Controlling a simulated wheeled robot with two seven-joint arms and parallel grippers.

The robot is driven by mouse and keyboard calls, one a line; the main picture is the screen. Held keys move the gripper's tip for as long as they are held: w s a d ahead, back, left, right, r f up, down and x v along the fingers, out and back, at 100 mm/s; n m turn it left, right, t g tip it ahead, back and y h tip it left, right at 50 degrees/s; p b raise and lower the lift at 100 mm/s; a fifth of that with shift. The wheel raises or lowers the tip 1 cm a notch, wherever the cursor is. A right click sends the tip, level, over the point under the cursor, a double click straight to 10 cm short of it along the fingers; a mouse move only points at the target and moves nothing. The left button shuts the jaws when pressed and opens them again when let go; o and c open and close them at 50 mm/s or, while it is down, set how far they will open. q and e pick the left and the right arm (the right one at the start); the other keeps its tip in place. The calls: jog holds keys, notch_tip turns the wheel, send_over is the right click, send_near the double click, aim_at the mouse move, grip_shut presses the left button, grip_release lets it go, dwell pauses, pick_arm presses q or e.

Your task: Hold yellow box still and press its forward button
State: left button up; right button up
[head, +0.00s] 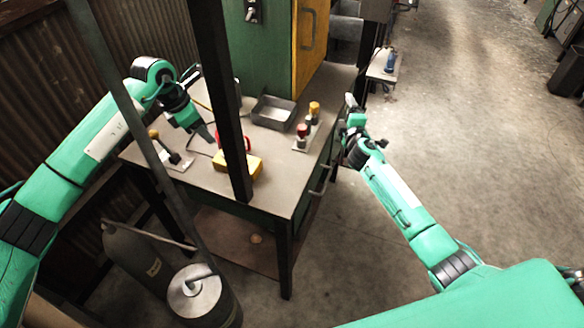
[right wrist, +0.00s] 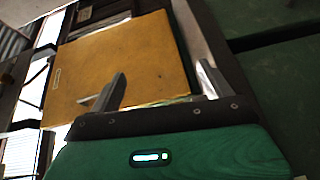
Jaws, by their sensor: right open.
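The yellow box (head: 248,168) lies on the grey table, partly hidden behind a dark upright post. Something red shows at its far side, also cut by the post. I cannot make out the forward button. My left gripper (head: 208,137) is above the table, just left of the yellow box and apparently apart from it. Its fingers are too small to tell their opening. My right gripper (head: 352,104) is beyond the table's right edge, well away from the box. In the right wrist view, the right gripper (right wrist: 160,88) has its fingers spread with nothing between them.
The dark post (head: 222,90) stands in front of the table.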

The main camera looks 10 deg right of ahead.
notch_tip(320, 180, up, 21)
jog(key=w+n+t, duration=0.3)
jog(key=n+t, duration=0.1)
jog(key=s+a+r+n+t+y, duration=0.1)
jog(key=s+a+r+n+y, duration=0.2)
jog(key=r, duration=0.4)
jog(key=a+r+n+t+y, duration=0.2)
jog(key=a+r+n+y, duration=0.15)
jog(key=r+n, duration=0.25)
jog(key=s+a+n+g+y, duration=0.2)
jog(key=a+n+y, duration=0.2)
jog(key=n+y, duration=0.1)
jog(key=n+g+y, duration=0.2)
jog(key=n+g, duration=1.1)
jog(key=g, duration=0.1)
send_near(258, 168)
jog(key=shift+s+d+r, duration=0.2)
jog(key=shift+d+r, duration=0.15)
jog(key=shift+r, duration=0.2)
jog(key=shift+a+f+n, duration=0.1)
jog(key=shift+f+n, duration=0.15)
jog(key=shift+n, duration=0.05)
jog(key=shift+w+a+f, duration=0.1)
jog(key=shift+a+f, duration=0.05)
jog(key=shift+a, duration=0.1)
jog(key=x, duration=1.3)
jog(key=shift+d+f, duration=0.1)
jog(key=shift+d, duration=0.05)
jog(key=shift+c, duration=0.4)
